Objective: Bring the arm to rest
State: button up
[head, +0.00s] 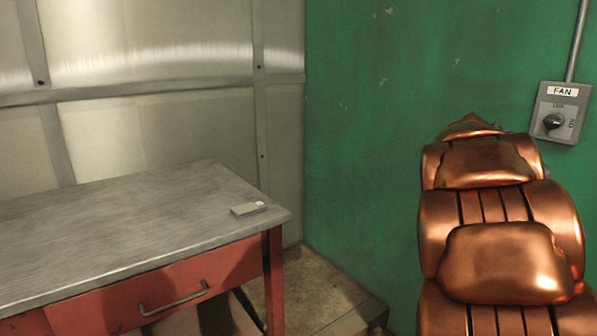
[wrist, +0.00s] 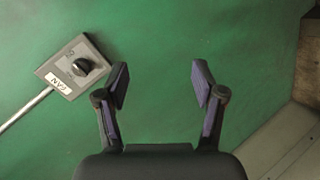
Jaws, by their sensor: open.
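My gripper (wrist: 160,84) shows in the wrist view with its two fingers spread apart and nothing between them. It faces the green wall. My copper-coloured arm (head: 505,260) rises at the right of the head view, in front of the green wall; the gripper itself is hidden there.
A grey fan switch box (head: 562,112) with a black knob is on the green wall (head: 370,130); the box (wrist: 73,67) is left of my gripper in the wrist view. A red workbench (head: 130,225) stands at left, with a small flat box (head: 248,209) on top.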

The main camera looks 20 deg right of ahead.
jog(key=s+a+f+g+y, duration=0.1)
jog(key=s+a+f+y, duration=0.35)
jog(key=a+f, duration=0.6)
jog(key=s+a+f+g+y, duration=0.1)
jog(key=s+a+f+y, duration=0.2)
jog(key=s+a+f, duration=0.75)
jog(key=s+a+f+g+y, duration=0.2)
jog(key=s+a, duration=0.2)
jog(key=a, duration=0.4)
jog(key=s+a+f+n+g+y+p, duration=0.1)
jog(key=s+a, duration=0.3)
jog(key=a, duration=0.3)
jog(key=s+a+f+g+y, duration=0.2)
jog(key=s+a, duration=0.2)
jog(key=a, duration=0.4)
notch_tip(320, 180, up, 19)
jog(key=t+p, duration=0.1)
jog(key=p, duration=1.6)
jog(key=shift+r+p, duration=0.15)
jog(key=shift+p, duration=0.25)
jog(key=shift+d+h, duration=0.1)
jog(key=shift+h, duration=0.15)
jog(key=shift+c, duration=0.2)
